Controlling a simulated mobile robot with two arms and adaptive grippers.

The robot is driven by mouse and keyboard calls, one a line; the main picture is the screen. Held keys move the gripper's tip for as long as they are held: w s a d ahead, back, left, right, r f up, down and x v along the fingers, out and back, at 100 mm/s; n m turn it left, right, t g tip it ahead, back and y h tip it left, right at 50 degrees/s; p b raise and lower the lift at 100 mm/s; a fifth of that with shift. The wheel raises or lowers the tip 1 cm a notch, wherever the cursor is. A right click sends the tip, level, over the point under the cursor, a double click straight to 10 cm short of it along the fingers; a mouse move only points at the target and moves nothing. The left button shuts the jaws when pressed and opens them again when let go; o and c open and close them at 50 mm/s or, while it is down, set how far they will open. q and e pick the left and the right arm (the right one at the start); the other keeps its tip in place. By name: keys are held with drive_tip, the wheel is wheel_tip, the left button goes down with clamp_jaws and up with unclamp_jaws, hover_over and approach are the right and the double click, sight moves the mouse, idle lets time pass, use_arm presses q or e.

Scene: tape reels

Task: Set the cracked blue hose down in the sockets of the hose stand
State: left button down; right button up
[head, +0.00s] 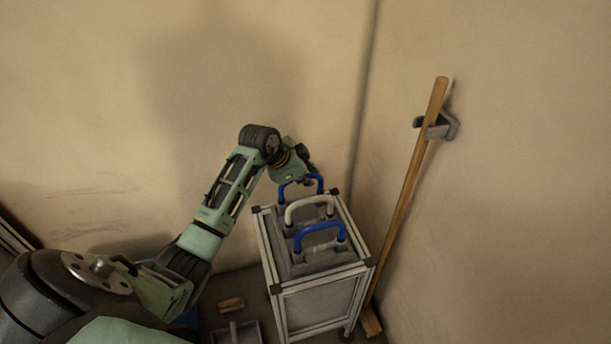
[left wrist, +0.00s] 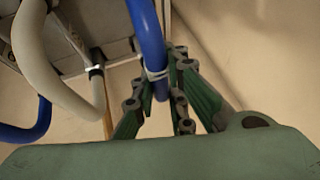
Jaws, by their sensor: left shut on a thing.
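The hose stand (head: 318,308) is a grey box with a pale frame, low in the right-hand middle of the head view. My left gripper (head: 308,181) is at its far end, shut on the far blue hose (head: 320,181). In the left wrist view this blue hose (left wrist: 149,38) runs between the fingers of the left gripper (left wrist: 158,95), with a pale band around it. Whether its ends sit in the sockets is hidden. A white hose (head: 309,200) and a nearer blue hose (head: 320,229) arch upright from the stand's top. My right gripper is out of view.
A broom with a wooden handle (head: 411,180) leans in a wall holder (head: 445,126), close to the stand's right side. A dustpan (head: 235,333) and a wooden brush (head: 231,305) lie on the floor to the left. Walls close in behind and at right.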

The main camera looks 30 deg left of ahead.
use_arm(q)
drive_tip(key=shift+f, duration=0.1)
idle(0.3)
drive_tip(key=c, duration=1.7)
unclamp_jaws()
drive_tip(key=shift+o, duration=0.2)
